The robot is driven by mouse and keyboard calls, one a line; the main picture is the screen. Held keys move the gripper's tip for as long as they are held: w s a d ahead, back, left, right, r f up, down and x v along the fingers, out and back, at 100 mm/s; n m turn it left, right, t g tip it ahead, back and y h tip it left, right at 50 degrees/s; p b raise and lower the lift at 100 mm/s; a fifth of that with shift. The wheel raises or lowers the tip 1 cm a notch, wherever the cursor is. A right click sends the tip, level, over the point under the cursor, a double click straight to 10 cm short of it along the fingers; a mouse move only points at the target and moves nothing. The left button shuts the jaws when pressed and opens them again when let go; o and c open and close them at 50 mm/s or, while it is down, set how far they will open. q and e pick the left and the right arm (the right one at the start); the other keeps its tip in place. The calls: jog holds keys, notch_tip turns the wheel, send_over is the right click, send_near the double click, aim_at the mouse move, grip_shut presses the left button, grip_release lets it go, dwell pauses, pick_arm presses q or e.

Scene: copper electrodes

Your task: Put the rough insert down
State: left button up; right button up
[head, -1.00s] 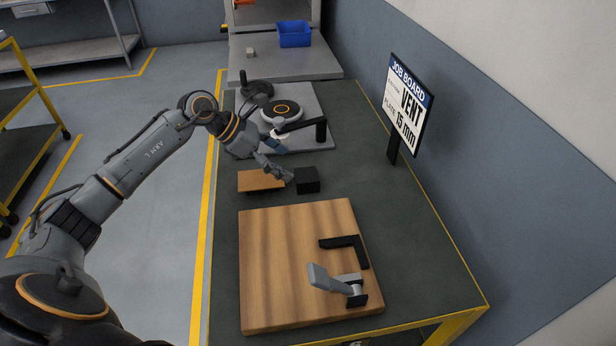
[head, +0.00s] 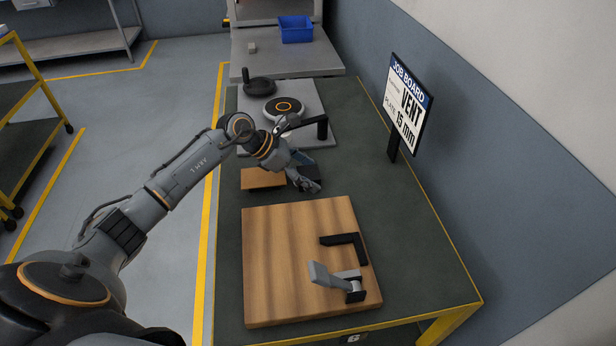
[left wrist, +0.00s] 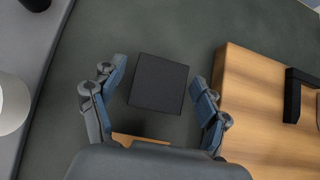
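A dark square block (head: 313,171), which may be the rough insert, sits on the dark green tabletop just right of a flat brown block (head: 263,179). My left gripper (head: 309,184) is over the dark block in the head view and partly hides it. In the left wrist view the dark block (left wrist: 158,84) lies between the two spread fingers (left wrist: 157,92), with a gap on each side. The left gripper is open and holds nothing. A strip of the brown block (left wrist: 140,140) shows below the dark one. My right gripper is not in view.
A wooden board (head: 290,262) with a black L-shaped stop (head: 350,243) and a grey clamp (head: 335,279) is at the front. Behind is a grey plate (head: 310,97) with a round orange-ringed part (head: 284,110). A job board (head: 407,100) stands right. The table's right side is clear.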

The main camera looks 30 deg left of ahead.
pick_arm(q)
grip_shut()
jog(key=shift+w+r, duration=0.1)
